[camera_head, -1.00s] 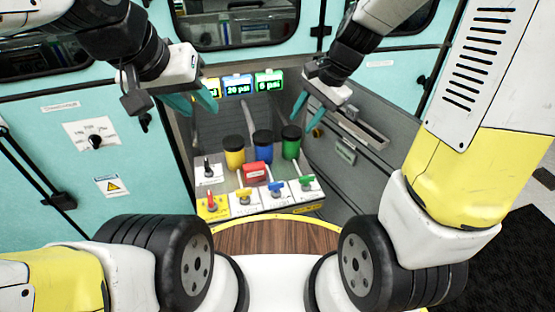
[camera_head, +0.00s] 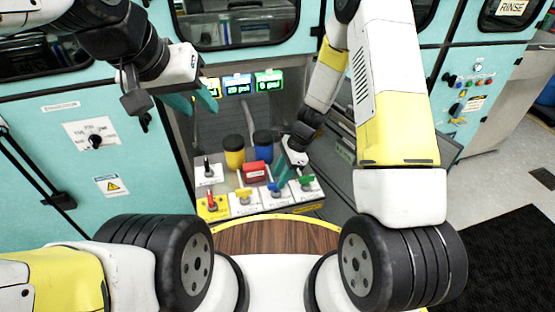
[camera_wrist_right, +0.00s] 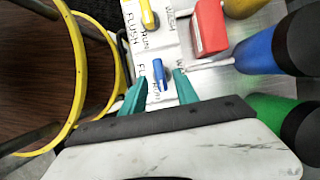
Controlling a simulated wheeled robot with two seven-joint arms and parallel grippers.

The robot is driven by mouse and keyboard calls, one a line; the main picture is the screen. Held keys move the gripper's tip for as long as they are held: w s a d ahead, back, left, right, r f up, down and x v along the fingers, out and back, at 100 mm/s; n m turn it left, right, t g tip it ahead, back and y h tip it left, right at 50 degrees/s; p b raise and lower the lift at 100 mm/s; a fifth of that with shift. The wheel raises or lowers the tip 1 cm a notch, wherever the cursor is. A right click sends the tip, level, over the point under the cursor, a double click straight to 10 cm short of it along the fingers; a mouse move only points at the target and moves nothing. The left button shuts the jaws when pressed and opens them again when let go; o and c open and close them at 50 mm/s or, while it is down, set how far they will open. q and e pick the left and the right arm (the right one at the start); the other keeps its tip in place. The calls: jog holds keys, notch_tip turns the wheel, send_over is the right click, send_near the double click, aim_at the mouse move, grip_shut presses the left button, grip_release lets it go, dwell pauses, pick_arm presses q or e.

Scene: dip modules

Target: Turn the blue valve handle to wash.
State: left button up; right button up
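The blue valve handle (camera_head: 275,188) sits on a white panel plate among the row of valves, partly hidden by my right gripper in the head view. In the right wrist view the blue handle (camera_wrist_right: 158,73) lies in line with the RUN label, with FLUSH on its left side and a partly covered WASH label on its right. My right gripper (camera_wrist_right: 160,90) is open, its teal fingertips either side of the handle's near end; I cannot tell whether they touch it. It also shows low over the panel in the head view (camera_head: 280,178). My left gripper (camera_head: 192,101) is open, empty and raised at upper left.
The yellow handle (camera_head: 243,194), red handle (camera_head: 211,203) and green handle (camera_head: 306,181) stand close beside it. A red block (camera_head: 253,171), yellow canister (camera_head: 234,152) and blue canister (camera_head: 263,142) are behind. A green canister (camera_wrist_right: 267,113) is close to my right gripper.

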aim_at(276, 189)
jog(key=shift+x, duration=1.25)
grip_shut()
